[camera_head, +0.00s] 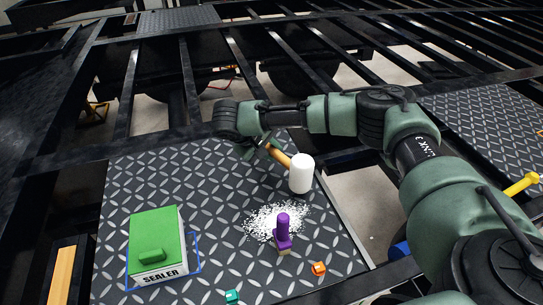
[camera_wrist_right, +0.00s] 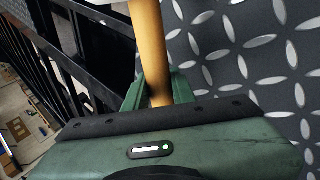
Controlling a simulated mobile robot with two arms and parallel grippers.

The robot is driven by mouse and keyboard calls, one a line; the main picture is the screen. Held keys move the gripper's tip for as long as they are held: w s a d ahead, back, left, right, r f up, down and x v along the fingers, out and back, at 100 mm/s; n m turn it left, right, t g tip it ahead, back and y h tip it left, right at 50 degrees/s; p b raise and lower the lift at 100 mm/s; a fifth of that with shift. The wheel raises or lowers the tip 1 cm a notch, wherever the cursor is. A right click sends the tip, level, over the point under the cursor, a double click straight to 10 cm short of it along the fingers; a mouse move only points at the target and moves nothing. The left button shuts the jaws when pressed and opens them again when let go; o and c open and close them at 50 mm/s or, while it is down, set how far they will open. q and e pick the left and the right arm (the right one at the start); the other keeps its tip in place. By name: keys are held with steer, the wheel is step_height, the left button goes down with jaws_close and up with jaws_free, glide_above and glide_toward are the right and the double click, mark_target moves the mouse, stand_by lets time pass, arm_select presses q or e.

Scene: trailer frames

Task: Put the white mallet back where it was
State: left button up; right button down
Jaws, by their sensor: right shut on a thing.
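The white mallet has a white cylindrical head (camera_head: 301,174) and a wooden handle (camera_wrist_right: 150,50). My right gripper (camera_head: 262,143) is shut on the handle, which shows between its fingers in the right wrist view. The mallet is held over the far right part of the diamond-plate panel (camera_head: 170,185), with its head to the right of the gripper. I cannot tell whether the head touches the panel. My left gripper is not in view.
A green box marked SEALER (camera_head: 157,240) sits at the panel's left. Small teal (camera_head: 232,296) and orange (camera_head: 319,268) pieces lie at the front. Black frame beams surround the panel.

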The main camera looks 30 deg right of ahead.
steer(key=shift+f, duration=1.35)
steer(key=c, duration=1.2)
jaws_free()
steer(key=shift+f, duration=0.1)
steer(key=shift+o, duration=0.2)
steer(key=b+v, duration=0.1)
steer(key=v, duration=1.1)
